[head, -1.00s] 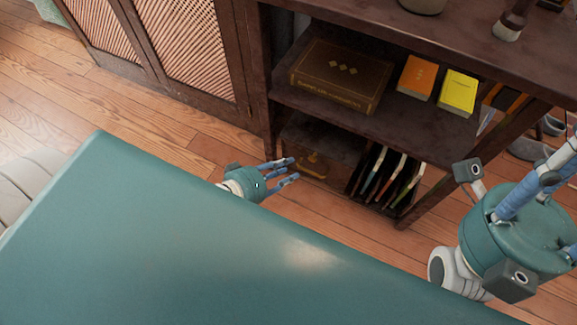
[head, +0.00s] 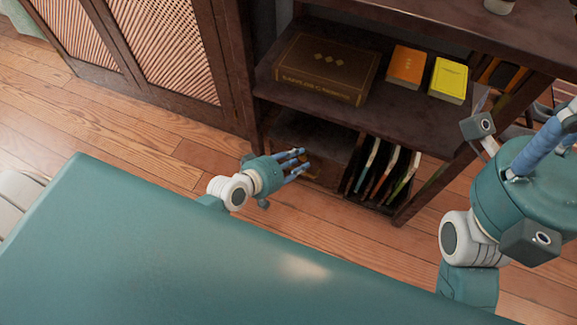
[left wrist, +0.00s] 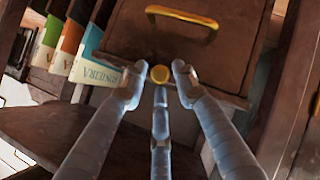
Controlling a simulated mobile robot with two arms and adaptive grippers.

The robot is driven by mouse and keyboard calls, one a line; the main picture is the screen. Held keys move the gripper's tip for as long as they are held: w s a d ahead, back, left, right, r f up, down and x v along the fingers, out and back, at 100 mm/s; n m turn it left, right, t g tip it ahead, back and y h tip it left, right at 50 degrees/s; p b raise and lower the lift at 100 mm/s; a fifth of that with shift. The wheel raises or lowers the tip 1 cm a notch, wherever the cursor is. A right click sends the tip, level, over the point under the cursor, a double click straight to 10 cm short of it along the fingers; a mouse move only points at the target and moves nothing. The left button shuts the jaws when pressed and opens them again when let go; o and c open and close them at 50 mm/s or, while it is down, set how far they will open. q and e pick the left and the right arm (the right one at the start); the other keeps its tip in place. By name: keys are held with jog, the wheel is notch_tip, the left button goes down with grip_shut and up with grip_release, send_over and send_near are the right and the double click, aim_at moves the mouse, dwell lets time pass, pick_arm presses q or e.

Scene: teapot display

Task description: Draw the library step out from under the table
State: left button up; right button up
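The library step appears as a dark wooden box-like piece (head: 308,134) low under the dark table, left of several upright books. In the left wrist view its dark wooden face (left wrist: 180,52) bears a curved brass handle (left wrist: 182,20) and a round brass knob (left wrist: 159,74). My left gripper (head: 303,160) is in front of it in the head view and hides most of the brass. In the left wrist view its fingers (left wrist: 160,84) are spread and empty, with the knob between the tips; contact cannot be told. My right gripper (head: 556,138) is at the right edge, its fingertips out of view.
The dark table (head: 425,119) has a middle shelf holding a large brown book (head: 325,68), an orange book (head: 406,66) and a yellow book (head: 448,80). Upright books (head: 380,172) stand below. A lattice-door cabinet (head: 165,45) is left. Wooden floor (head: 330,222) in front is clear.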

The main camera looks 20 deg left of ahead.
pick_arm(q)
jog(key=shift+w+d+f, duration=0.15)
jog(key=shift+w+f, duration=0.05)
jog(key=shift+w, duration=0.1)
jog(key=shift+c, duration=0.2)
grip_shut()
jog(key=shift+s, duration=0.1)
